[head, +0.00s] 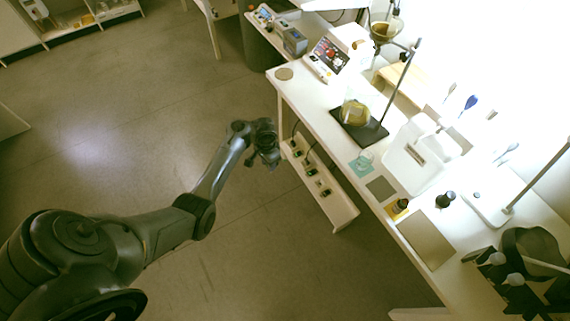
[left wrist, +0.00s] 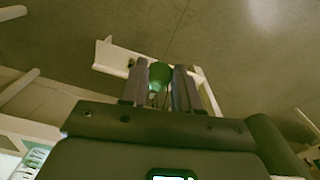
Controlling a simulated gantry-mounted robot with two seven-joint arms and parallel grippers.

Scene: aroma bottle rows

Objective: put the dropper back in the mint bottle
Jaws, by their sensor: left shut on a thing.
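My left gripper (head: 272,163) is out over the floor, left of the bench edge, with its fingers pointing down. In the left wrist view its fingers (left wrist: 159,92) are shut on a green, rounded piece, apparently the dropper (left wrist: 160,74); its lower part is partly hidden. A small amber bottle (head: 397,207) with a yellow label stands near the bench's front edge. A dark bottle (head: 446,200) stands behind it to the right. I cannot read either label, so I cannot tell which is mint. My right gripper is not in view.
The white bench (head: 327,115) carries a flask on a black stand base (head: 358,128), a teal mat (head: 362,164) and a large grey mat (head: 424,239). A power strip shelf (head: 321,183) runs below its front edge. Dark equipment crowds the lower right. The floor is open.

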